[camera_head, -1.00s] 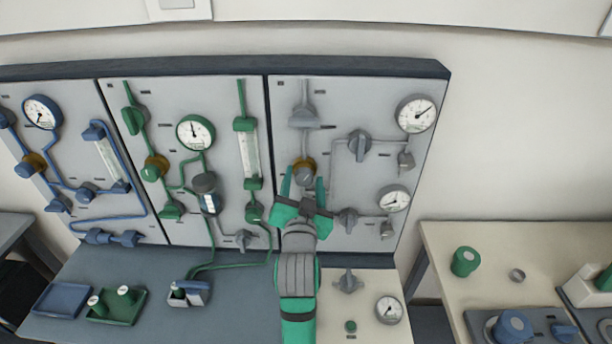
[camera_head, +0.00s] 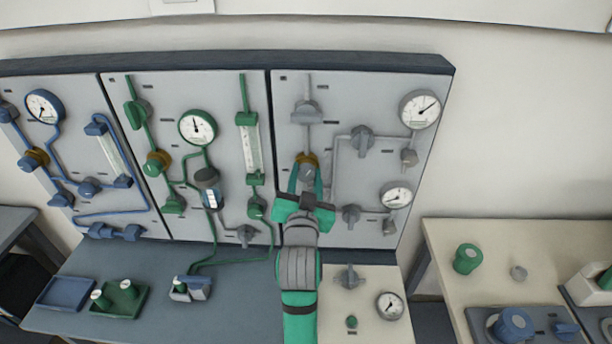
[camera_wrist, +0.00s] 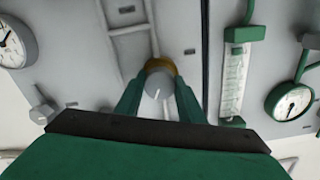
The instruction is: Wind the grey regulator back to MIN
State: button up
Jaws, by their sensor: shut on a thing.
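The grey regulator (camera_head: 307,172) is a grey knob with a brass-coloured collar on the right-hand grey panel (camera_head: 350,100). My gripper (camera_head: 305,182) is in front of it with its green fingers on either side, shut on the knob. In the wrist view the regulator (camera_wrist: 158,84) sits between the two fingertips (camera_wrist: 157,98), with a pale pointer line on its face and the brass collar behind. The MIN mark is not readable in either view. The upper gauge (camera_head: 420,109) and lower gauge (camera_head: 397,196) are on the same panel.
Grey valve handles (camera_head: 362,141) stand out from the panel right of my gripper, with another above (camera_head: 306,112). The green-piped panel (camera_head: 190,100) is to the left. Below is a bench with a green tray (camera_head: 118,298) and a blue tray (camera_head: 66,293). Another bench (camera_head: 450,235) stands right.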

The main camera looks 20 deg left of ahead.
jog(key=n, duration=1.7)
jog(key=shift+n, duration=0.4)
jog(key=n, duration=0.5)
jog(key=shift+a+n, duration=0.1)
jog(key=shift+n, duration=0.2)
jog(key=shift+f, duration=0.1)
jog(key=o, duration=1)
jog(key=shift+o, duration=0.2)
